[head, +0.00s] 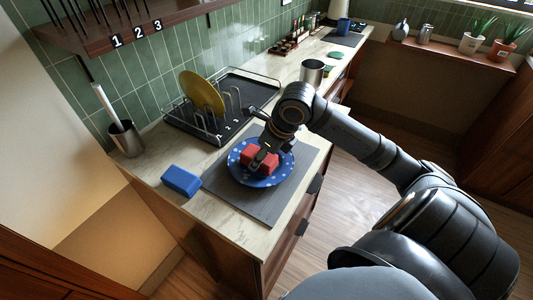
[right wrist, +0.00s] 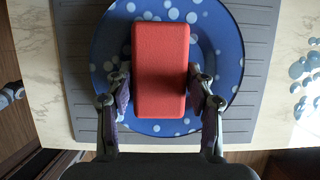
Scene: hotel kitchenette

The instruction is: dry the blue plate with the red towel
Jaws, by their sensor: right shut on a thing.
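The blue plate (head: 272,178) with pale dots lies on a dark grey mat on the counter. The red towel (head: 259,160), a block-like folded piece, is over the middle of the plate. My right gripper (head: 266,151) is shut on the red towel from above. In the right wrist view the towel (right wrist: 160,70) sits between the two fingers (right wrist: 160,95), with the blue plate (right wrist: 112,40) right beneath. I cannot tell whether the towel touches the plate. My left gripper is not in view.
The grey mat (head: 228,185) fills the counter's front. A blue block (head: 181,181) lies left of it. Behind stands a dish rack (head: 190,125) with a yellow plate (head: 203,93). A metal cup (head: 125,138) stands left, a metal canister (head: 312,72) behind.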

